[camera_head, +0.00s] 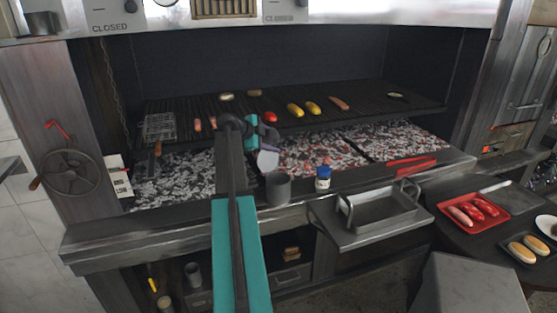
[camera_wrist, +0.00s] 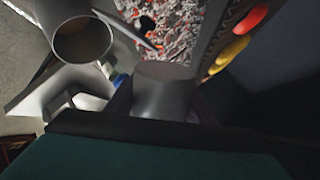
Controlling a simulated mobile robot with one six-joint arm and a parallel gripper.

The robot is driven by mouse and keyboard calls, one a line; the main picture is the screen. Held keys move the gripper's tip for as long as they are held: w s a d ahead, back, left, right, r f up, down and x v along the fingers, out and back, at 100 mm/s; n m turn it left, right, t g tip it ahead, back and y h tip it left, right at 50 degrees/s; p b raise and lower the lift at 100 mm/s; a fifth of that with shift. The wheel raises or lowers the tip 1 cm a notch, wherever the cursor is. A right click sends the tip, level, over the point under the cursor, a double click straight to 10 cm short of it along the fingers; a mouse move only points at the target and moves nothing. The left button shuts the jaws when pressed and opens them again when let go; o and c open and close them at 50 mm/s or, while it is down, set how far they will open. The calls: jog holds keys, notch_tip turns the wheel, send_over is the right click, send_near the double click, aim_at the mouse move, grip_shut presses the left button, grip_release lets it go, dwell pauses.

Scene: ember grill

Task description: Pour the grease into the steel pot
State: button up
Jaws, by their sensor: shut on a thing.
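My gripper (camera_head: 267,147) is shut on a pale grey, smooth-walled vessel (camera_head: 268,160), held above the front of the grill. In the wrist view the vessel (camera_wrist: 163,88) sits between my dark fingers; its inside is hidden, so I cannot see any grease in it. A grey steel pot (camera_head: 278,189) stands upright on the front ledge, just below and slightly right of the held vessel. In the wrist view the pot (camera_wrist: 83,40) shows its open mouth and a brownish inside. The held vessel and the pot are apart.
A blue-capped bottle (camera_head: 323,178) stands right of the pot. A handled metal tray (camera_head: 385,210) sits on the shelf farther right. Glowing coals (camera_head: 310,153) lie behind the ledge, under a grate (camera_head: 370,100) with sausages and vegetables. A red tray (camera_head: 473,212) holds sausages.

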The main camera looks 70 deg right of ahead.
aim_at(266, 136)
jog(key=shift+f+n+g+b, duration=0.45)
jog(key=shift+g+b, duration=0.15)
jog(key=shift+b, duration=0.55)
jog(key=shift+w+d+r+n+g+h+b, duration=0.1)
jog(key=shift+w+r+n+g+h+b, duration=0.35)
jog(key=shift+n+g+b, duration=0.8)
jog(key=shift+w+r+n+g+h+b, duration=0.35)
jog(key=shift+w+n+g+b, duration=0.25)
jog(key=shift+b, duration=1.25)
jog(key=shift+w+d+r+n+g+h+b, duration=0.1)
jog(key=shift+w+r+n+g+h+b, duration=0.3)
jog(key=shift+n+g+b, duration=0.85)
jog(key=shift+w+n+h+b, duration=0.3)
jog(key=shift+w+b, duration=0.2)
jog(key=shift+b, duration=0.35)
jog(key=shift+w+a, duration=0.1)
